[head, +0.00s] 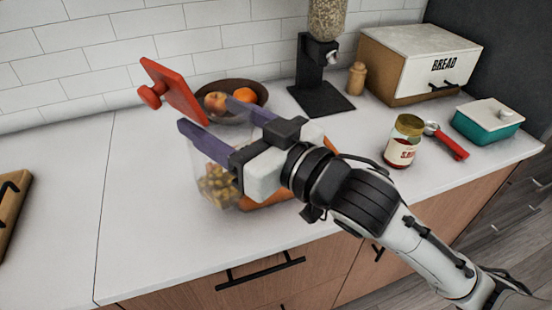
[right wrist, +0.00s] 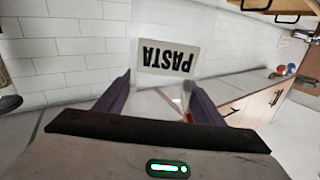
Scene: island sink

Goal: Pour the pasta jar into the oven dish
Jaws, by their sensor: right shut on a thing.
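My right gripper (head: 206,116) reaches in from the right with its purple fingers closed around the clear pasta jar (head: 199,152). Yellowish pasta pieces (head: 217,186) show low behind the clear wall, beneath the fingers. In the right wrist view, the jar's PASTA label (right wrist: 167,58) appears upside down between the fingers. A red lid (head: 184,94) with a knob is tilted on its side beyond the fingertips; whether it touches the jar is unclear. An orange piece, seemingly the oven dish (head: 266,198), shows below the gripper, mostly hidden. My left gripper is out of view.
A fruit bowl (head: 232,117) stands behind the gripper, with a black dispenser (head: 322,88) to its right. A sauce jar (head: 404,142), a red-handled tool (head: 447,143), a teal box (head: 487,124) and a bread box (head: 418,62) stand further right. The counter's left part is largely clear.

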